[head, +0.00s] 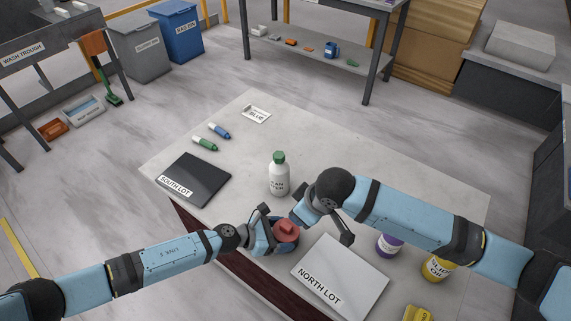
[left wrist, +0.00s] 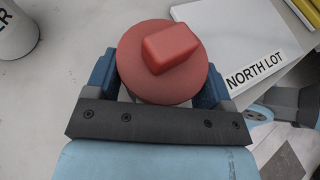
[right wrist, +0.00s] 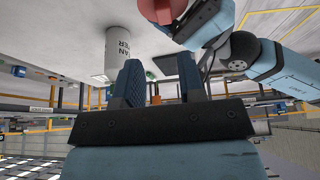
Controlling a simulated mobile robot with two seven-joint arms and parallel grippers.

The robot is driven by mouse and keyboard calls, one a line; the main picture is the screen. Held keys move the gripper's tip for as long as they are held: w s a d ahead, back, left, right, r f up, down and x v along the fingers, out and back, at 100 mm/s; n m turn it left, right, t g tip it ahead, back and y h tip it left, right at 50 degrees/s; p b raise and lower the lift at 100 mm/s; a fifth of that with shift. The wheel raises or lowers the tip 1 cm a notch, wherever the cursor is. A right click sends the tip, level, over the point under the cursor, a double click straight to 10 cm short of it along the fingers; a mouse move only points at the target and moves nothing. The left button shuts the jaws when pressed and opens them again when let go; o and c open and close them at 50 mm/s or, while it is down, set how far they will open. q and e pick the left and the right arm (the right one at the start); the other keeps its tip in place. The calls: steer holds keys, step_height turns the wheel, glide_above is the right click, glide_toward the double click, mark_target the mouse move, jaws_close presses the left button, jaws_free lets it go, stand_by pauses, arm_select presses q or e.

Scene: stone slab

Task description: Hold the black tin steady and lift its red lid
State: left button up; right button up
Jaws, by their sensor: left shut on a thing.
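The red lid (head: 286,229) with its block-shaped knob sits on the tin near the slab's front edge. It fills the upper middle of the left wrist view (left wrist: 160,62) and shows at the top of the right wrist view (right wrist: 163,11). The tin's body is almost wholly hidden under the lid and between my left fingers. My left gripper (head: 272,234) is shut on the tin from the left, one finger on each side below the lid. My right gripper (head: 298,214) is open and empty close beside the lid; its fingers stand apart in the right wrist view (right wrist: 158,75).
A white bottle with a green cap (head: 279,178) stands just behind the tin. The pale NORTH LOT board (head: 345,275) lies to the right, the dark SOUTH LOT board (head: 200,178) to the left. A purple jar (head: 389,246) and yellow jar (head: 438,267) stand right. The slab's back is mostly clear.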

mark_target(287, 226)
steer(key=w+a+r+g+h, duration=0.1)
steer(key=w+a+g+h, duration=0.1)
steer(key=a+g+h, duration=0.15)
steer(key=shift+t, duration=0.25)
step_height(287, 226, down, 11)
steer(key=shift+f, duration=0.15)
stand_by(0.3)
jaws_close()
